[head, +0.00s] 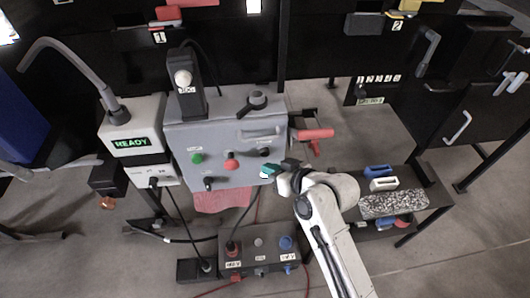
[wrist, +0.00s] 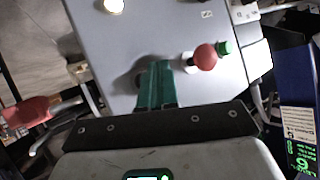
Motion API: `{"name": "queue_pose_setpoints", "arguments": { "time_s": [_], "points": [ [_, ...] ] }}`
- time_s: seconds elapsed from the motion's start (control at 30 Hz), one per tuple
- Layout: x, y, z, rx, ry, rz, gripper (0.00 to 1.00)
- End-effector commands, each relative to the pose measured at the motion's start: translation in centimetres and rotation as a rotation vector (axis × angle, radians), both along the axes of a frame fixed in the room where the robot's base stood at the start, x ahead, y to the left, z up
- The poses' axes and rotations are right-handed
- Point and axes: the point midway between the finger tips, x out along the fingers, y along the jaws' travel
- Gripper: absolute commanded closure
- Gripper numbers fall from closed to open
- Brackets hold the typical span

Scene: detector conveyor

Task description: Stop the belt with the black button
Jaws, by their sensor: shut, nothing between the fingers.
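The grey control box (head: 225,137) stands in the middle of the head view. Its front carries a green button (head: 197,158), a red button (head: 231,165) and a small black button (head: 265,152) at the right. My gripper (head: 269,171) has teal fingers, shut and empty, in front of the panel just below the black button. In the wrist view the fingers (wrist: 156,84) point at the grey panel, left of the red button (wrist: 205,57) and green button (wrist: 223,47). A dark round shape shows partly behind the fingers; I cannot tell whether they touch it.
A white unit with a green READY display (head: 131,143) stands left of the box. A lower box with several knobs (head: 258,260) sits below on the floor, with cables around. A red handle (head: 315,133) juts out at the right. A low bench (head: 437,195) holds blocks further right.

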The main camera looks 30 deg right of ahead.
Motion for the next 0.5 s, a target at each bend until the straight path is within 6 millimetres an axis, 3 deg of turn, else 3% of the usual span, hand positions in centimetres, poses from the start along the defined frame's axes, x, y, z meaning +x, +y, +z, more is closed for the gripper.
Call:
{"name": "queue_pose_setpoints", "arguments": {
  "time_s": [0.3, 0.5],
  "points": [
    [-2.8, 0.9, 0.1, 0.0, 0.001, 0.0, 1.0],
    [-3.5, 1.1, 0.1, 0.0, 0.0, 0.0, 1.0]
  ]
}}
